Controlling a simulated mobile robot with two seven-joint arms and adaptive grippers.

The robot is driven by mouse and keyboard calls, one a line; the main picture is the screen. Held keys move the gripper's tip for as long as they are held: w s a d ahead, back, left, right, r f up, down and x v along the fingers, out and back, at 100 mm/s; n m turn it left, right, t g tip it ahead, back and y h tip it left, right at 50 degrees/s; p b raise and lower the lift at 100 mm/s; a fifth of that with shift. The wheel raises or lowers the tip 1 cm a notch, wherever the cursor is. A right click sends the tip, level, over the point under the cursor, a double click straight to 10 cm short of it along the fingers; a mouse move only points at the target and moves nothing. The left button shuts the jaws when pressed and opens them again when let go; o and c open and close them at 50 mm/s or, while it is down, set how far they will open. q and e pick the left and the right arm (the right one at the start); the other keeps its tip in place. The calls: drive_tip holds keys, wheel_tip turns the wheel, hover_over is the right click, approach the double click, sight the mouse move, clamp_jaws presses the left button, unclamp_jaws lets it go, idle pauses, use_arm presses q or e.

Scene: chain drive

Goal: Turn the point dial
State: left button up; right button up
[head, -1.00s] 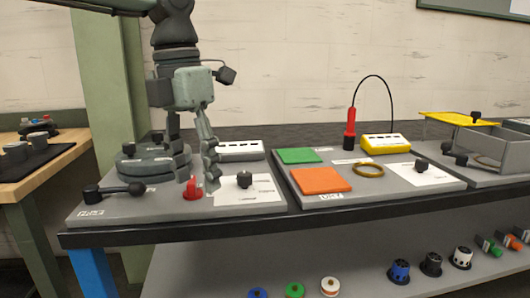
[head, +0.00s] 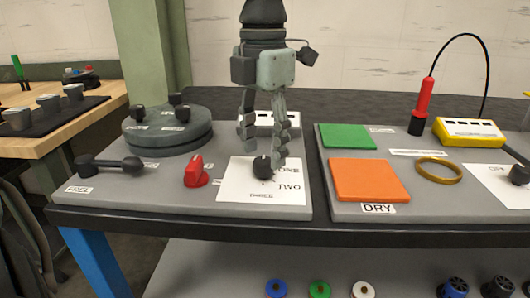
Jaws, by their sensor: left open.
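The point dial looks to be the small black knob (head: 262,167) on a white card (head: 238,192) marked ONE, TWO and THREE, on the left grey panel. My left gripper (head: 264,162) comes down from above with its fingers apart, at the knob. One finger is behind and left of the knob, the other just to its right. I cannot tell whether they touch it. My right gripper is not in view.
A red knob (head: 195,171), a black lever (head: 110,163) and a round grey turntable (head: 168,131) with black knobs lie left of the card. An orange pad (head: 368,180), a green pad (head: 347,137) and a brass ring (head: 438,171) lie on the panel to the right.

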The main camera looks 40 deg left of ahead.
use_arm(q)
drive_tip(key=shift+f, duration=1)
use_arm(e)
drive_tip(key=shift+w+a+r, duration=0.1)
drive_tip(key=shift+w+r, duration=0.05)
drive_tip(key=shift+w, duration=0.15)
use_arm(q)
drive_tip(key=shift+c, duration=0.4)
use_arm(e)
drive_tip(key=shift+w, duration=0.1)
use_arm(q)
drive_tip(key=shift+w, duration=0.1)
drive_tip(key=shift+c, duration=1.2)
drive_tip(key=c, duration=0.8)
drive_tip(key=shift+c, duration=0.2)
